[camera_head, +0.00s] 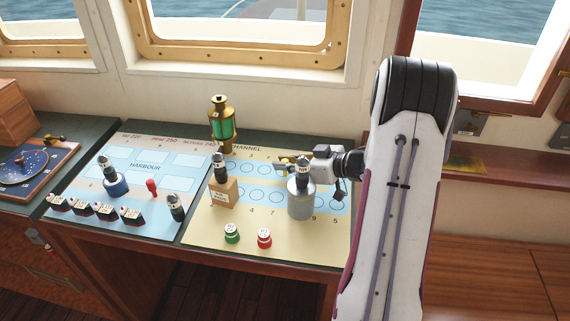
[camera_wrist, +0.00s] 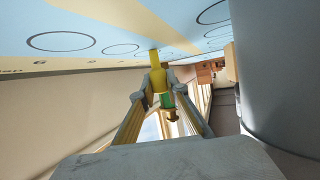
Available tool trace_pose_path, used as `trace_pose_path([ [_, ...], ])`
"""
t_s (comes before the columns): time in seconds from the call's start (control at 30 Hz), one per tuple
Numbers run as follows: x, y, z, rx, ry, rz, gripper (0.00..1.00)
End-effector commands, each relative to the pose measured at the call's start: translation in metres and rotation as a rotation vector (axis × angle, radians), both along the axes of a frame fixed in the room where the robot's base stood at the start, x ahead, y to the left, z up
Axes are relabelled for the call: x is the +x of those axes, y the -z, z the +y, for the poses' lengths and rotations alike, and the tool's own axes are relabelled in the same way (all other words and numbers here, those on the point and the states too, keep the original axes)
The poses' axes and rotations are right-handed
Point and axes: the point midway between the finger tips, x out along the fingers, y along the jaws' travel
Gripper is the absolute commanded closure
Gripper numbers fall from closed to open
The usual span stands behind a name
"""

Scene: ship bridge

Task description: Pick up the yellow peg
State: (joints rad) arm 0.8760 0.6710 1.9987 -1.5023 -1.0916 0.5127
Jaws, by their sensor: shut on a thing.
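The yellow peg (camera_wrist: 156,72) shows in the wrist view between the tips of my gripper (camera_wrist: 155,84), which is shut on it. One end of the peg points toward the chart surface; I cannot tell whether it touches it. In the head view my gripper (camera_head: 290,163) reaches in from the right, low over the Channel chart (camera_head: 218,228), just behind the grey cylinder (camera_head: 300,204). The peg is small there and hard to tell from the fingers.
The grey cylinder fills the right of the wrist view, close to my gripper. A brass lantern with green glass (camera_head: 222,129) stands at the back. A wooden block (camera_head: 224,194), a green buoy (camera_head: 232,234) and a red buoy (camera_head: 264,239) stand on the chart. The Harbour chart (camera_head: 140,198) lies left.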

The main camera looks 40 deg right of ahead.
Motion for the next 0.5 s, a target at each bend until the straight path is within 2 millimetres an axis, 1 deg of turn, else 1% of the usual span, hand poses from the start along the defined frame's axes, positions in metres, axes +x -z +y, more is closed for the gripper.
trace_pose_path([
  [0.17,0.0,-0.007,0.0,-0.002,-0.001,-0.001,0.94],
  [0.27,0.0,-0.015,0.0,-0.002,0.0,-0.002,0.94],
  [0.37,0.0,-0.025,0.0,-0.003,0.0,-0.002,0.94],
  [0.5,0.0,-0.042,0.0,-0.003,-0.001,-0.003,0.94],
])
